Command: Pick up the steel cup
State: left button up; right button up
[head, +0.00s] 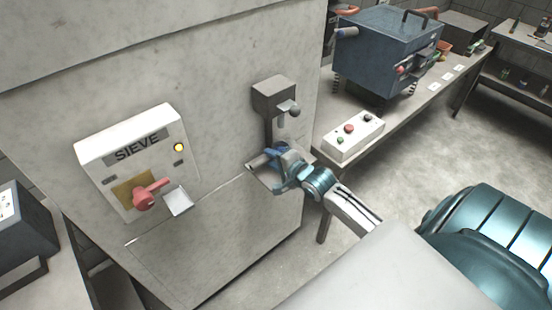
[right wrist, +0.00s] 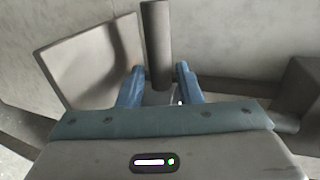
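I cannot pick out a steel cup for sure in either view. My right gripper (head: 268,158) is at the wall unit in the head view, just under the grey dispenser box (head: 273,97) and over a small shelf (head: 262,182). In the right wrist view the two blue fingers (right wrist: 159,72) stand apart, so the gripper is open. A dark grey upright cylinder (right wrist: 156,40) shows between and beyond the fingertips; it looks like the dispenser's pipe, and I cannot tell whether it touches them. The gripper hides part of the shelf. My left gripper is not in view.
A panel marked SIEVE (head: 138,150) with a red handle (head: 150,194) and a yellow lamp is on the wall unit at left. A button box (head: 353,136) and a blue machine (head: 388,48) stand on the bench at right. Open floor lies beyond.

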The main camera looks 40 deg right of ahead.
jog(key=x, duration=0.4)
jog(key=shift+w+p, duration=0.15)
jog(key=shift+p, duration=0.15)
jog(key=shift+c, duration=0.9)
grip_shut()
jog(key=shift+r, duration=0.15)
